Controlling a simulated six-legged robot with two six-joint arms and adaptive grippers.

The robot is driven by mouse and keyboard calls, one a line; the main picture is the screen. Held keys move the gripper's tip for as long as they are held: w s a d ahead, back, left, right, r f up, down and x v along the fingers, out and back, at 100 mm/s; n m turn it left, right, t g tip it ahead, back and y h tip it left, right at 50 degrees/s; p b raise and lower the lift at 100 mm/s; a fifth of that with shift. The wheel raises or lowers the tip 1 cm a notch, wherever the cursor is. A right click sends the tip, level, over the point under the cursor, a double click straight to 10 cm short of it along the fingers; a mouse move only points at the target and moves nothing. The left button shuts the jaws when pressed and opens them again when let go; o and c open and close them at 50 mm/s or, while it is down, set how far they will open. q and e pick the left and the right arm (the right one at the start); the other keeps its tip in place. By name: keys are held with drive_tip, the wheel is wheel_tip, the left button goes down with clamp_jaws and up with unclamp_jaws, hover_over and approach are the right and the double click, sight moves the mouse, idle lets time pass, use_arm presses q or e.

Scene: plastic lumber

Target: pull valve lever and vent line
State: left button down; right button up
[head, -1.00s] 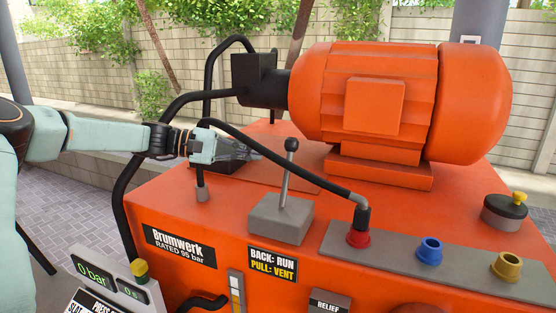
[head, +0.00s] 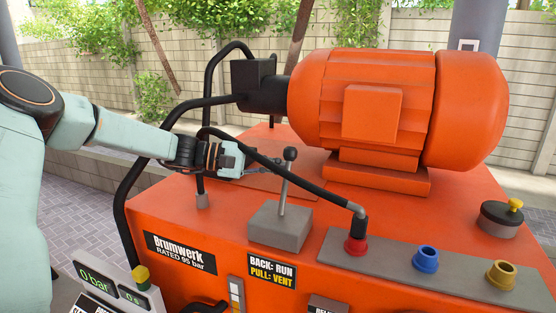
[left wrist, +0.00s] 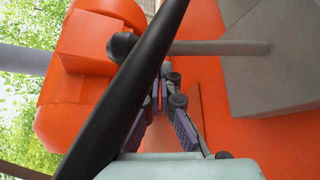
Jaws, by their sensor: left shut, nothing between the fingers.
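The valve lever (head: 283,190) has a grey shaft with a black ball knob and stands nearly upright from a grey block (head: 280,226) on the orange machine. In the left wrist view the lever (left wrist: 205,47) lies sideways, its knob at the upper left. My left gripper (head: 262,167) is just left of the lever, apart from it in the head view, with the black hose (head: 295,176) crossing close by. In the left wrist view its closed fingers (left wrist: 164,88) are empty, and the hose (left wrist: 128,95) partly covers them. My right gripper is not in view.
An orange motor (head: 375,110) stands behind the lever. Red (head: 356,245), blue (head: 427,257) and yellow (head: 500,273) ports line the front right; the hose ends at the red one. A display (head: 105,285) at the lower left reads 0 bar. A label says "BACK: RUN, PULL: VENT".

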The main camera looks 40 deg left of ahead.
use_arm(q)
drive_tip(key=shift+s+d+r, duration=0.1)
drive_tip(key=shift+s+r, duration=0.15)
drive_tip(key=shift+s, duration=0.2)
drive_tip(key=shift+w+d+f, duration=0.1)
drive_tip(key=shift+w+d, duration=0.05)
drive_tip(key=shift+w, duration=0.1)
